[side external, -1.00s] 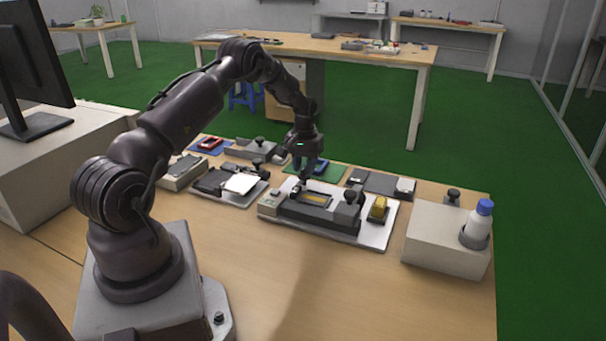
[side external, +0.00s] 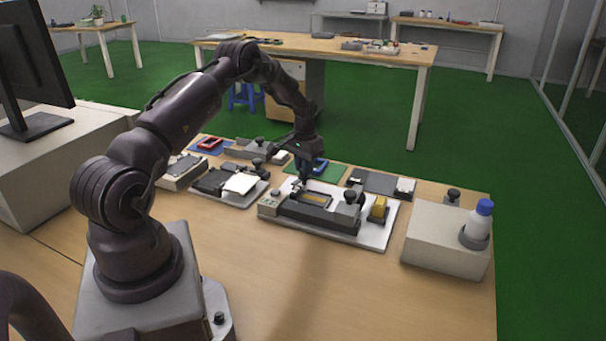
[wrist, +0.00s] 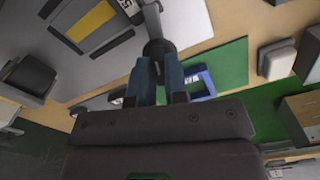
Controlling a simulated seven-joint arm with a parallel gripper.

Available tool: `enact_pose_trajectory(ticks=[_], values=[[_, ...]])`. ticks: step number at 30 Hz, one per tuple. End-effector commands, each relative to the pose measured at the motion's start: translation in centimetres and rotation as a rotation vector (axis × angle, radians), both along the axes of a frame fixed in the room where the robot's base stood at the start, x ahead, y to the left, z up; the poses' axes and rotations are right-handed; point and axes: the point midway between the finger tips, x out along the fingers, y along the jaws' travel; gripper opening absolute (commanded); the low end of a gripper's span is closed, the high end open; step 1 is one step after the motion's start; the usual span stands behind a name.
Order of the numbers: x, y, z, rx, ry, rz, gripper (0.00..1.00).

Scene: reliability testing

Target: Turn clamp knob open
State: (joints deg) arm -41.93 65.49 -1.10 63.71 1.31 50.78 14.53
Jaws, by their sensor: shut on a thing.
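The clamp fixture (side external: 318,212) is a dark block with a yellow strip in its recess, on a pale base plate (side external: 374,239). Its yellow strip (wrist: 91,22) also shows in the wrist view. My gripper (side external: 303,181) is at the back left of the fixture, tilted. In the wrist view, my gripper's (wrist: 158,63) two blue-grey fingers are shut on the round dark clamp knob (wrist: 156,47). The fingers hide part of the knob, and its turn angle cannot be told. A second black knob (side external: 351,196) stands at the fixture's right end.
A yellow block (side external: 379,206) sits in a dark holder right of the fixture. A white box (side external: 440,240) with a blue-capped bottle (side external: 479,220) stands farther right. A blue frame (side external: 319,166) lies on a green mat behind my gripper. The table front is clear.

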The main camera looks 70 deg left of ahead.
Motion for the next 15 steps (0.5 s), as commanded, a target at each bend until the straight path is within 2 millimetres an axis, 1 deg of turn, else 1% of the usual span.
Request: enact_pose_trajectory(ticks=[15], values=[[-0.01, -0.03, 0.02, -0.002, 0.0, -0.437, 0.0]])
